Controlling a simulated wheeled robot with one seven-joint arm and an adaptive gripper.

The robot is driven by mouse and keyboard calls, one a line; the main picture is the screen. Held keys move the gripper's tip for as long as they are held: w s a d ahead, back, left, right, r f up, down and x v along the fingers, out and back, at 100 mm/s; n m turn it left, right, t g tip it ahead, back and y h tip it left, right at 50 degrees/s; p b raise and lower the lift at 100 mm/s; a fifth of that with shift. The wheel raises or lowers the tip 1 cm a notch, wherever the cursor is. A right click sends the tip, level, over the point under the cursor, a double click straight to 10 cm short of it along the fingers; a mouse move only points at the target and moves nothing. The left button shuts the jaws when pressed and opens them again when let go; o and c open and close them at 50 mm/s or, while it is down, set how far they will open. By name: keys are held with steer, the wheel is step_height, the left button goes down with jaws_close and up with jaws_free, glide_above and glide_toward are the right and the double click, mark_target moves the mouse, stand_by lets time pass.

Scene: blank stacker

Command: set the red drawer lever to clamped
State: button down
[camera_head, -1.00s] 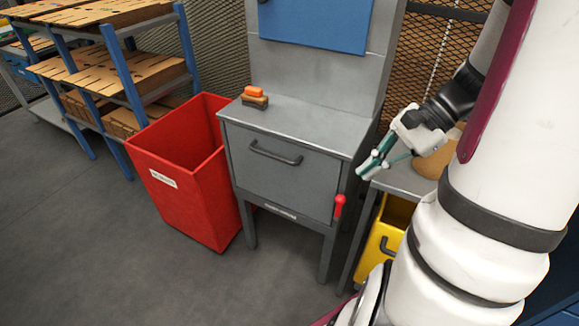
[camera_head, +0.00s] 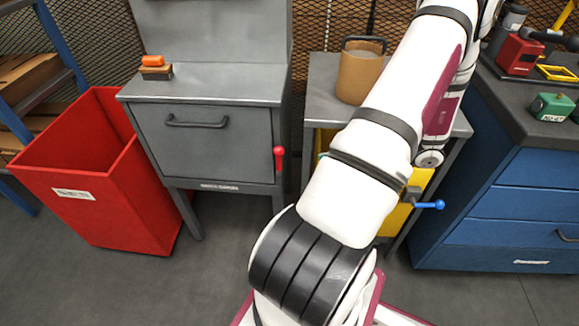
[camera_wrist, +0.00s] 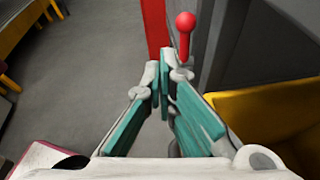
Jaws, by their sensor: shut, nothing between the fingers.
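The red drawer lever (camera_head: 279,158) sits on the right front edge of the grey drawer cabinet (camera_head: 212,143), pointing roughly upright. Its red ball end and stem also show in the wrist view (camera_wrist: 185,23), just beyond my fingertips. My gripper (camera_wrist: 161,72) has teal finger pads with the tips together and nothing between them. It is a little left of and below the lever ball in that view; I cannot tell whether it touches the lever. In the head view the gripper is hidden or out of frame, and my arm reaches up to the upper right.
A red bin (camera_head: 103,195) stands left of the cabinet. A yellow unit (camera_wrist: 262,115) is close on the right of my gripper. A small blue lever (camera_head: 430,205) shows beside my arm, left of blue drawers (camera_head: 530,200). An orange-topped block (camera_head: 154,68) lies on the cabinet.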

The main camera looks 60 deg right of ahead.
steer(key=s+f+m+h, duration=0.1)
steer(key=f, duration=0.1)
steer(key=s+d+f+m+t, duration=0.1)
steer(key=s+f, duration=0.1)
steer(key=shift+d+h+b, duration=0.1)
steer(key=shift+h+b, duration=0.3)
steer(key=shift+r, duration=0.1)
steer(key=b, duration=0.2)
glide_toward(279, 160)
step_height(279, 160, down, 4)
steer(key=w, duration=0.1)
steer(key=w+r, duration=0.1)
steer(key=w, duration=0.1)
steer(key=w+a, duration=0.1)
steer(key=shift+w+r, duration=0.3)
steer(key=shift+r, duration=0.1)
